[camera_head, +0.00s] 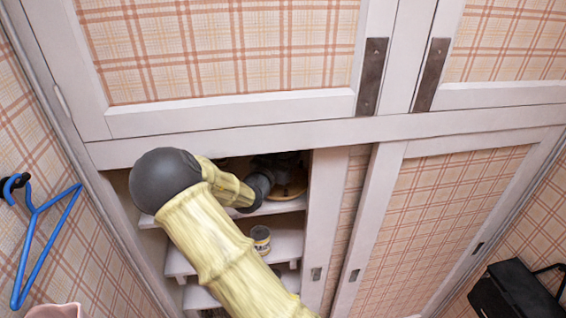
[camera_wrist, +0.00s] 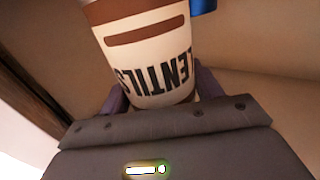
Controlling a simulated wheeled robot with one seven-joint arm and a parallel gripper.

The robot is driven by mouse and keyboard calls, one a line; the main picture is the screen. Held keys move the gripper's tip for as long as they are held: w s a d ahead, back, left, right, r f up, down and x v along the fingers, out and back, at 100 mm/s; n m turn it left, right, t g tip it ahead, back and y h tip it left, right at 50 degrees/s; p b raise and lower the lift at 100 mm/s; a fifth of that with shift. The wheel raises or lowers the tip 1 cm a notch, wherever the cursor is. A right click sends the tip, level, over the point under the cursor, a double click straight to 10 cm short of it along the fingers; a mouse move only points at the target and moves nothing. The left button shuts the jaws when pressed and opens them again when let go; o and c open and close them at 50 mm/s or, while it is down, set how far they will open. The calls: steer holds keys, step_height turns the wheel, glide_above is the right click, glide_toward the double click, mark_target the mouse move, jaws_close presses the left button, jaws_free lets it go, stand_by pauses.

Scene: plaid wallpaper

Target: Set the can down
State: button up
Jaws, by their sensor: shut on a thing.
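The can (camera_wrist: 150,60), white with a brown band and the word LENTILS upside down, fills the upper middle of the wrist view. My gripper (camera_wrist: 162,97) is shut on it, with a dark finger on each side. In the head view my arm reaches into the open cupboard, and my gripper (camera_head: 284,162) is dim above the upper shelf (camera_head: 285,205). The held can is not clearly visible there. I cannot tell whether its base touches the shelf.
Another small can (camera_head: 261,238) stands on the shelf below. A round tan object (camera_head: 293,186) lies on the upper shelf near my gripper. A blue object (camera_wrist: 203,6) is close beside the held can. A sliding door (camera_head: 325,230) edges the opening on the right.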

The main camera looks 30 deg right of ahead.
steer(key=shift+f, duration=0.1)
step_height(320, 180, down, 2)
steer(key=shift+f+p, duration=0.15)
steer(key=shift+p, duration=0.8)
steer(key=shift+f, duration=0.5)
steer(key=shift+f, duration=0.15)
steer(key=o, duration=1.3)
steer(key=shift+c, duration=0.2)
